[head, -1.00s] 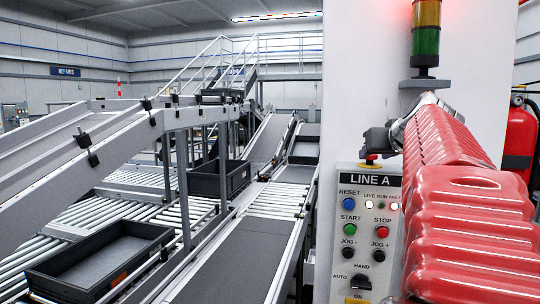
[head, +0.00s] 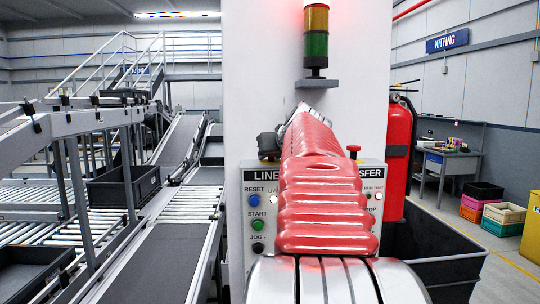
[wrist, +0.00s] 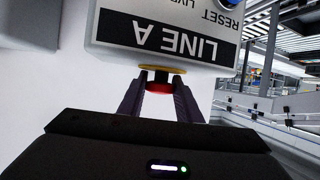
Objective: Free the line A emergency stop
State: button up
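The line A emergency stop (wrist: 160,87) has a red cap and a yellow collar. In the head view my gripper (head: 268,144) is just above the LINE A panel (head: 251,205). Its emergency stop is mostly hidden there. My red-sleeved arm covers the panel's right part.
A second panel, partly hidden by my arm, has its own red emergency stop (head: 353,150) on top. A signal tower (head: 316,38) is on the white column above. A fire extinguisher (head: 398,155) hangs at right. A conveyor (head: 150,262) runs at left.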

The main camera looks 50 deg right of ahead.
jog(key=c, duration=0.3)
jog(key=shift+r, duration=0.95)
jog(key=o, duration=0.8)
jog(key=shift+c, duration=0.2)
jog(key=shift+s+a, duration=0.1)
jog(key=v, duration=1.3)
jog(key=shift+s+a, duration=0.15)
jog(key=shift+s, duration=0.1)
jog(key=shift+f, duration=0.1)
